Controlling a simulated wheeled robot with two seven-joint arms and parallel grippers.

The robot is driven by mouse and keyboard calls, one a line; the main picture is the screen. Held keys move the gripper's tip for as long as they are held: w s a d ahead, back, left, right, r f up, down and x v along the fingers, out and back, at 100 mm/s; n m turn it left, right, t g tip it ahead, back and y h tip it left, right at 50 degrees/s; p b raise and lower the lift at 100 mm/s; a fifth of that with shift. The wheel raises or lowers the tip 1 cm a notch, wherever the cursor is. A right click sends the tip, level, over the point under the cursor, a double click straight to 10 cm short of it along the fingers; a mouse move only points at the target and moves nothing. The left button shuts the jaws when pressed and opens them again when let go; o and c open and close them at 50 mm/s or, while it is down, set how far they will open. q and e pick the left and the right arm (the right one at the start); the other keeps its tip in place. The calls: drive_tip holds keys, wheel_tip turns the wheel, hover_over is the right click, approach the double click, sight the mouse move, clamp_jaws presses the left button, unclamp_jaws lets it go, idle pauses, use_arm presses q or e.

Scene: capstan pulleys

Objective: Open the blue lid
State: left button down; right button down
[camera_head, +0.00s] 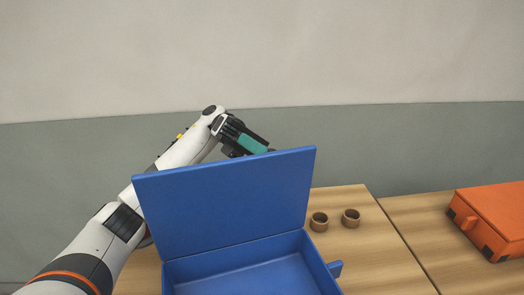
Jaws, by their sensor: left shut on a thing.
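The blue lid (225,205) stands raised, roughly upright, along the far side of the blue box (325,275). The box's inside shows in front of it. My left gripper (262,146) is at the lid's top edge, reaching in from behind on the left. It is shut on the lid at that edge, with its fingertips partly hidden behind it. A teal patch shows between the dark finger parts. My right gripper is not in view.
Two small brown cups or rings (319,222) (351,219) stand on the wooden table (385,265) right of the box. An orange case (495,215) lies at the far right. The table between them is clear. A wall rises behind.

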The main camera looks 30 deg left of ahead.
use_arm(q)
drive_tip(key=shift+d+f, duration=0.1)
drive_tip(key=shift+f, duration=0.6)
drive_tip(key=c, duration=1.3)
unclamp_jaws()
drive_tip(key=shift+o, duration=1)
drive_tip(key=shift+w, duration=0.2)
drive_tip(key=shift+r, duration=0.15)
wheel_tip(320, 180, up, 10)
